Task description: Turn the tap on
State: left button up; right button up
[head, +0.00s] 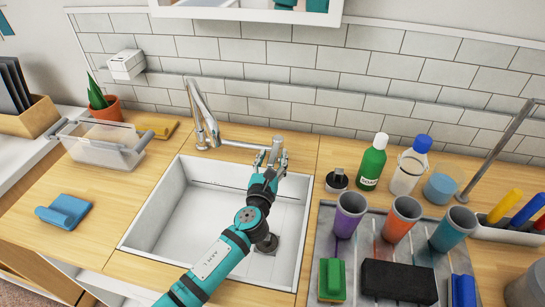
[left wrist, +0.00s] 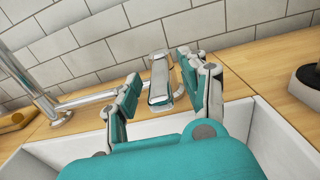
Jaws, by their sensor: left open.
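The chrome tap (head: 203,118) stands behind the white sink (head: 165,215), with its upright pipe at the left and a thin bar running right toward my gripper. The tap's pipe also shows at the left of the left wrist view (left wrist: 28,82). My left gripper (head: 276,152) is over the back of the sink, open. In the left wrist view, a chrome lever-like piece (left wrist: 160,82) shows between its two fingers (left wrist: 159,70), with a gap on each side. Whether either finger touches it I cannot tell. My right gripper is out of view.
At the right are a green soap bottle (head: 373,163), a white bottle with a blue cap (head: 408,172), several cups and a grey tray (head: 320,225). A tiled wall rises behind.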

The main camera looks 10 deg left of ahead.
pick_arm(q)
jog(key=shift+w, duration=0.25)
grip_shut()
dwell(0.3)
